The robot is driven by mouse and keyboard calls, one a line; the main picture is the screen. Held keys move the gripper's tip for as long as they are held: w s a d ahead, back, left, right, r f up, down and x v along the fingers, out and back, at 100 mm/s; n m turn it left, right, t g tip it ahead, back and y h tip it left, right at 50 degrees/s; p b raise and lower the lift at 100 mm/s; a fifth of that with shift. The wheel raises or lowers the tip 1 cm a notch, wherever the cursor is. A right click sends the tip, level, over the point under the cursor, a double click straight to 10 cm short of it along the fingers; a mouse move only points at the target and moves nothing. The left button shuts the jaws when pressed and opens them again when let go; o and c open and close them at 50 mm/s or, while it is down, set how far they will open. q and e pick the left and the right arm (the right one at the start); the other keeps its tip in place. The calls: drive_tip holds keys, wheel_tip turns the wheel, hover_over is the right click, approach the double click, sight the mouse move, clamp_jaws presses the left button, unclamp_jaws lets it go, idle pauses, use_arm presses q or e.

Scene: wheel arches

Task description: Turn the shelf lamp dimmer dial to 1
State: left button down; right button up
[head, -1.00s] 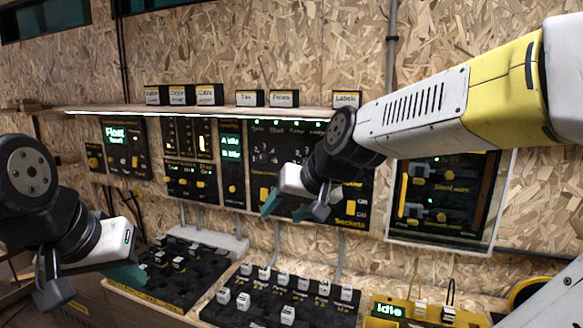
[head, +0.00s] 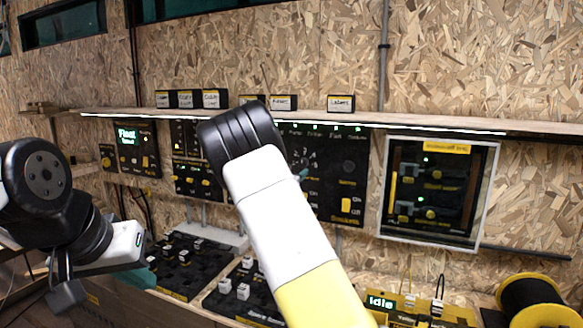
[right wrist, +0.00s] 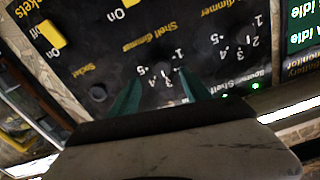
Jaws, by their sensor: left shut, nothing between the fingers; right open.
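The shelf dimmer dial (right wrist: 165,73) is a dark knob with small numerals around it, upside down in the right wrist view beside its yellow "Shelf dimmer" label (right wrist: 150,36). Its setting cannot be read. My right gripper (right wrist: 160,92) is open, its teal fingers pointing toward the dial, one at each side in this view. Contact cannot be told. In the head view my right arm hides most of the gripper and dial on the black panel (head: 335,185). My left gripper (head: 143,277) is shut and empty at the lower left, away from the panel.
Another dimmer dial (right wrist: 222,42) lies close to the right in the wrist view; a round black knob (right wrist: 97,92) lies left. A lit shelf (head: 300,117) runs above the panels. A framed panel (head: 437,190) is to the right, and switch boards (head: 190,262) lie below.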

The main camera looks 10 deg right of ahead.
sight(302, 164)
drive_tip(key=x, duration=0.7)
drive_tip(key=shift+w+d+r, duration=0.15)
drive_tip(key=shift+w+d, duration=0.05)
drive_tip(key=shift+w, duration=0.15)
clamp_jaws()
